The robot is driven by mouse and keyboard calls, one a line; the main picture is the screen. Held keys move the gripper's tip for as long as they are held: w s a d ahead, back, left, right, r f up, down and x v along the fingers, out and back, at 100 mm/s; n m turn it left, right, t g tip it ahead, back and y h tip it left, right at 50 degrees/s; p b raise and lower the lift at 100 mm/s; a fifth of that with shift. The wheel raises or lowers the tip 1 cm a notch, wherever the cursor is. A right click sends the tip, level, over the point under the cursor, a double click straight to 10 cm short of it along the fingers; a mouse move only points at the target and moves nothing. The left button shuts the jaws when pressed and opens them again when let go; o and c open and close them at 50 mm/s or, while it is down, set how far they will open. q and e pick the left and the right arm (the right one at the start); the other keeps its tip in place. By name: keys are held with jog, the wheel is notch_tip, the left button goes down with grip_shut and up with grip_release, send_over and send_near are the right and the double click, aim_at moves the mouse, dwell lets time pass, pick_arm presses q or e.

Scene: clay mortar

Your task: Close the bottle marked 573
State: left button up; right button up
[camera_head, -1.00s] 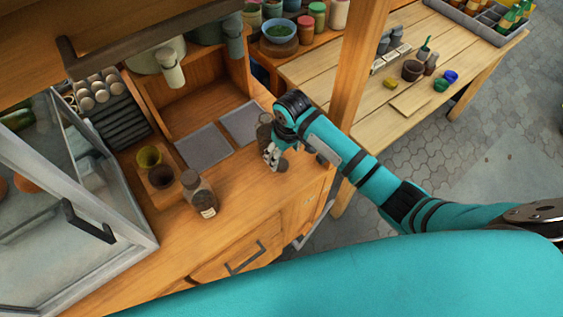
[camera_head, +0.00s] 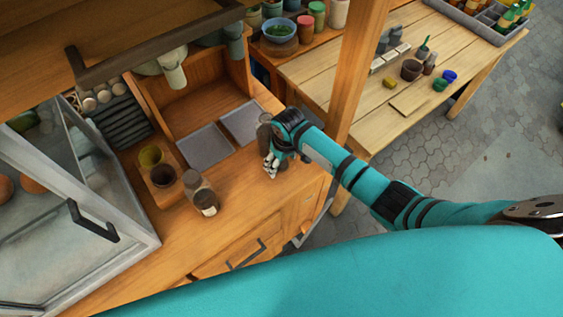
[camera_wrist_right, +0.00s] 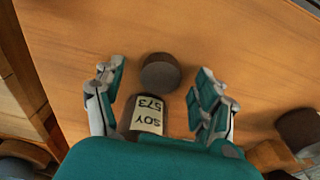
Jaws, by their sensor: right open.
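The bottle marked SOY 573 (camera_wrist_right: 147,115) is brown with a pale label, which reads upside down in the right wrist view. The palm hides part of it. In the head view a dark brown bottle (camera_head: 264,132) stands beside my right wrist. A round dark brown cap (camera_wrist_right: 160,72) is on the wooden counter in front of the labelled bottle. My right gripper (camera_wrist_right: 161,76) is open, with one finger on each side of the cap, apart from it. In the head view the right gripper (camera_head: 271,167) points down near the counter edge and hides the cap. My left gripper is not in view.
Two grey slabs (camera_head: 205,147) lie behind. A glass-fronted cabinet (camera_head: 110,150) fills the left. Bare counter (camera_head: 240,205) lies in front of the gripper.

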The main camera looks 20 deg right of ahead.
aim_at(282, 164)
jog(key=c, duration=0.8)
jog(key=shift+c, duration=0.2)
jog(key=shift+r, duration=0.15)
jog(key=shift+r+b, duration=0.3)
jog(key=shift+r, duration=0.35)
jog(key=shift+s+a+r+b, duration=0.1)
jog(key=shift+r+b, duration=0.1)
jog(key=shift+r, duration=0.3)
jog(key=shift+s+r+b, duration=0.1)
jog(key=shift+r+b, duration=0.05)
jog(key=shift+r, duration=0.3)
jog(key=s+a+b, duration=0.1)
jog(key=s+a, duration=0.1)
jog(key=s, duration=0.5)
jog(key=s+a+r+b, duration=0.1)
jog(key=s+a, duration=0.2)
jog(key=s, duration=0.4)
jog(key=shift+s+r, duration=0.3)
jog(key=shift+s, duration=0.1)
